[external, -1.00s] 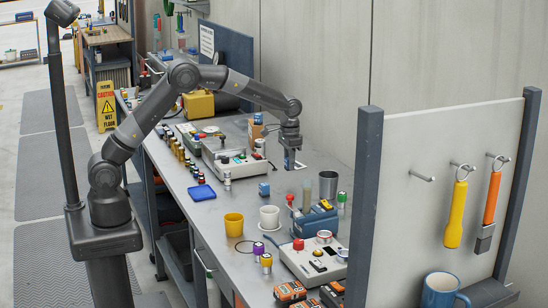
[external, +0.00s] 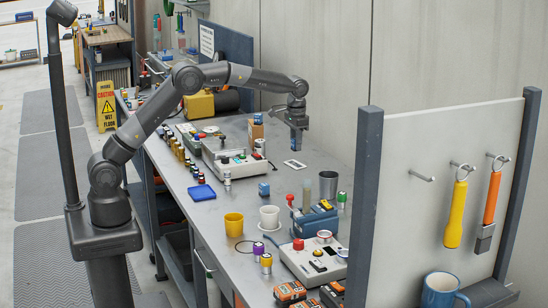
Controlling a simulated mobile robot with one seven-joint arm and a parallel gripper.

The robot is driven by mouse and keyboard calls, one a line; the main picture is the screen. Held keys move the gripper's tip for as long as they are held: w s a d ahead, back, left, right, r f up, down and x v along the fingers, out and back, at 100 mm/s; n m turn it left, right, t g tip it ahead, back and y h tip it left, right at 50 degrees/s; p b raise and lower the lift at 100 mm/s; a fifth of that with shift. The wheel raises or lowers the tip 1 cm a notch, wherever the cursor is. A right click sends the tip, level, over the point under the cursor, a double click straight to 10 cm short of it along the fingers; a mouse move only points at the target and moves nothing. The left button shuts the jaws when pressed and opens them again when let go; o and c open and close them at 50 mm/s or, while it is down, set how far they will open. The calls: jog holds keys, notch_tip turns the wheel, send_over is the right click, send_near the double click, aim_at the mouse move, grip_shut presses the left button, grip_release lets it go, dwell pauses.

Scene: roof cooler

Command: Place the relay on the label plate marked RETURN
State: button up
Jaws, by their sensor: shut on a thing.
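My gripper (external: 296,137) is above the back part of the grey workbench, pointing down. It is shut on a small blue block, seemingly the relay (external: 296,144), which hangs clear of the bench top. A small pale label plate with a dark inner patch (external: 294,163) lies flat on the bench just below the block in the picture. Its lettering is too small to read, so I cannot tell whether it is the one marked RETURN. A similar blue block (external: 263,188) stands on the bench nearer the front.
A grey control box (external: 234,160) with knobs is left of the plate. A yellow cup (external: 233,225), a white cup (external: 269,217), a dark metal tumbler (external: 327,185) and a blue tool (external: 318,220) stand toward the front. Bench around the plate is bare.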

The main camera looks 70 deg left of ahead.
send_over(295, 164)
notch_tip(295, 164, down, 7)
jog(key=shift+s+d+r, duration=0.1)
jog(key=shift+d, duration=0.05)
jog(key=shift+f, duration=2.05)
jog(key=shift+f, duration=0.15)
jog(key=o, duration=1)
jog(key=shift+c, duration=0.2)
